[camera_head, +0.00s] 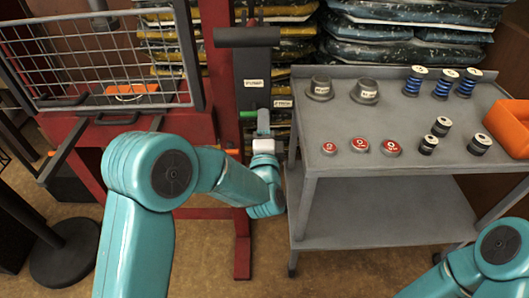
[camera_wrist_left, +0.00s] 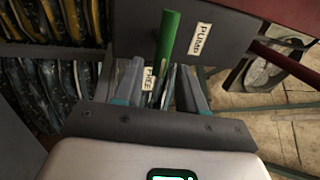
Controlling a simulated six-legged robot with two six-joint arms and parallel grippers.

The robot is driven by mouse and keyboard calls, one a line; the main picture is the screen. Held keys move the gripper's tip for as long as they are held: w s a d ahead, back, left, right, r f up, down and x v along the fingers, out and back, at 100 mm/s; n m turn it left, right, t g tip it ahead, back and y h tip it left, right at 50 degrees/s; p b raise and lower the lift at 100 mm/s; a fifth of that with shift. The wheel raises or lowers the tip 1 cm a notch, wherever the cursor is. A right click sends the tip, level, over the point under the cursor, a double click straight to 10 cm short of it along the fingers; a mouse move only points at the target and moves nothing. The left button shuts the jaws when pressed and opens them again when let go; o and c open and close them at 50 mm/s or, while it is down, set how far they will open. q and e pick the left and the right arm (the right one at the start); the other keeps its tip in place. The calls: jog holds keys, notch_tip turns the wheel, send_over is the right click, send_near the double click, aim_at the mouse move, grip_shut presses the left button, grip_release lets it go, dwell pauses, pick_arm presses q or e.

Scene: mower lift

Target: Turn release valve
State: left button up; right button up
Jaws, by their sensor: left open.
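The release valve's green handle (camera_head: 249,114) sits low on the dark lift column, under a label plate (camera_head: 253,83). In the left wrist view the green handle (camera_wrist_left: 167,45) rises between the two fingers of my left gripper (camera_wrist_left: 160,85), with gaps on both sides. A label reading PUMP (camera_wrist_left: 203,38) is to its right and a second label (camera_wrist_left: 148,78), partly hidden, is to its left. In the head view my left gripper (camera_head: 262,128) is at the handle, open. My right arm enters at the bottom right; its gripper is out of view.
A grey cart (camera_head: 325,170) with knobs, red buttons, blue springs and an orange bin (camera_head: 508,125) stands close to the right of my left gripper. A red lift frame with a wire basket (camera_head: 95,60) is at left. Stacked bags (camera_head: 405,50) line the back.

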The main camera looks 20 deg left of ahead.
pick_arm(q)
jog(key=b+v, duration=0.1)
jog(key=v, duration=1.1)
jog(key=shift+s, duration=0.4)
jog(key=shift+d+f, duration=0.1)
jog(key=a+f+g+y+p, duration=0.1)
jog(key=a+g+y+p, duration=0.15)
jog(key=a+p, duration=0.45)
jog(key=s+a+f+n+g+h+p, duration=0.1)
jog(key=s+f+n+g+h+p, duration=0.15)
jog(key=f, duration=0.45)
jog(key=s+a+f+n+g+h+p, duration=0.1)
jog(key=s+f+n+g+h, duration=0.2)
jog(key=f, duration=0.4)
jog(key=s+d+f+n+g+h, duration=0.3)
jog(key=s+d+n+g, duration=0.1)
jog(key=s, duration=0.4)
jog(key=s+d+f+n+g+h, duration=0.3)
jog(key=s+d+f+n+g, duration=0.1)
jog(key=s+n+g, duration=0.3)
jog(key=shift+s+d+f+h+p, duration=0.25)
jog(key=shift+s+d+h+p, duration=0.05)
jog(key=shift+s+d, duration=0.3)
